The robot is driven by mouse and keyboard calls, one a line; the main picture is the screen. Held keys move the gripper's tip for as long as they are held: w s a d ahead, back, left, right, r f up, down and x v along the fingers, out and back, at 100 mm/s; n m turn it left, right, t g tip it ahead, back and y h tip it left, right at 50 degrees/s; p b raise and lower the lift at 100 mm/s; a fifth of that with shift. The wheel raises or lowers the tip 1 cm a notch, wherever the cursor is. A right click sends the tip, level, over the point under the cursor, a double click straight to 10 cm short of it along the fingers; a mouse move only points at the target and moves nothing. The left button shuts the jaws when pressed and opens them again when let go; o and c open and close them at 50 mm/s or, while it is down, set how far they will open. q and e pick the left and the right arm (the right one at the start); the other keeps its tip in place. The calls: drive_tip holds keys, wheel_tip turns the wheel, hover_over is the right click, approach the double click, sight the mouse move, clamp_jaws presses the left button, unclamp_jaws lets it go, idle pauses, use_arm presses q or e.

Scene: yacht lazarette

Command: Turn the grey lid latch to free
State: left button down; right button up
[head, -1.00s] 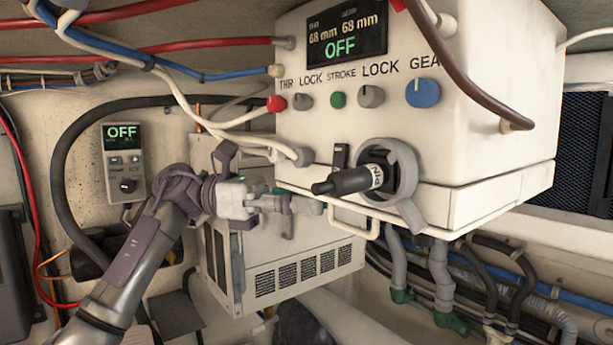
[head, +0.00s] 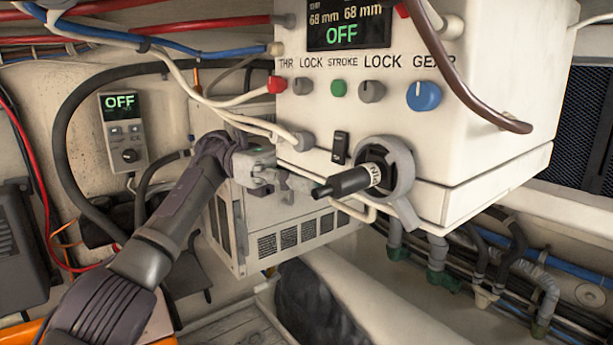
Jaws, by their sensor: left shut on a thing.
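The white control box (head: 500,110) hangs at the upper right with a lid panel along its lower edge. My left gripper (head: 283,181) is at the lid's lower left, with its jaws shut on a small light-grey piece (head: 301,184), which looks like the grey lid latch. The fingers hide most of it, so its exact angle cannot be told. A black handle (head: 345,183) in a grey ring (head: 402,170) sticks out just right of my fingertips, apart from them. My right gripper is not in view.
A white wire handle (head: 355,213) hangs below the lid close to my gripper. Knobs and a display reading OFF (head: 342,36) are above. A vented white unit (head: 290,238) stands below. Cables and hoses cross the left wall around a small controller (head: 123,130).

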use_arm(q)
drive_tip(key=shift+f, duration=0.1)
drive_tip(key=c, duration=1.1)
unclamp_jaws()
drive_tip(key=shift+o, duration=0.2)
drive_tip(key=shift+d, duration=0.1)
